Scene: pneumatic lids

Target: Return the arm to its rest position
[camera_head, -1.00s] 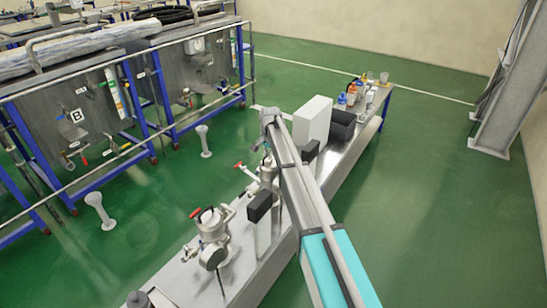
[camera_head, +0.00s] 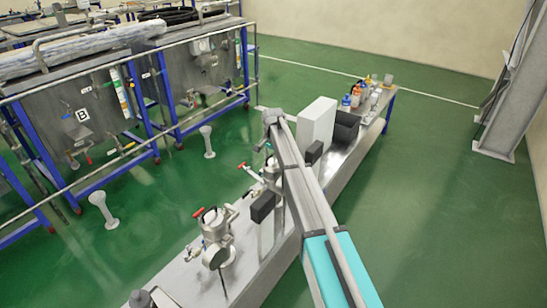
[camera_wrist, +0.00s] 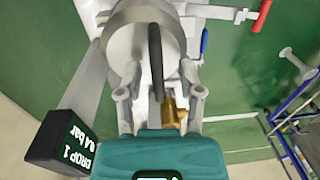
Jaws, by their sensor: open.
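My arm (camera_head: 305,190) reaches out over the long metal bench (camera_head: 250,284), and its far end bends down beside a silver vessel (camera_head: 271,172). My gripper's end is mostly hidden behind the arm in the head view. In the wrist view my gripper (camera_wrist: 160,97) is open, its two grey fingers apart. A silver cylindrical vessel (camera_wrist: 128,42) with a dark bar and a brass fitting (camera_wrist: 171,112) shows beyond and between the fingers. I cannot tell whether the fingers touch anything.
A black display (camera_wrist: 62,142) reading "DROP 1 0.4 bar" stands close left of the fingers. A red valve handle (camera_wrist: 262,16) is at upper right. Another vessel (camera_head: 213,222), a black box (camera_head: 263,205) and a white box (camera_head: 318,122) stand on the bench. Green floor (camera_head: 430,220) is clear at right.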

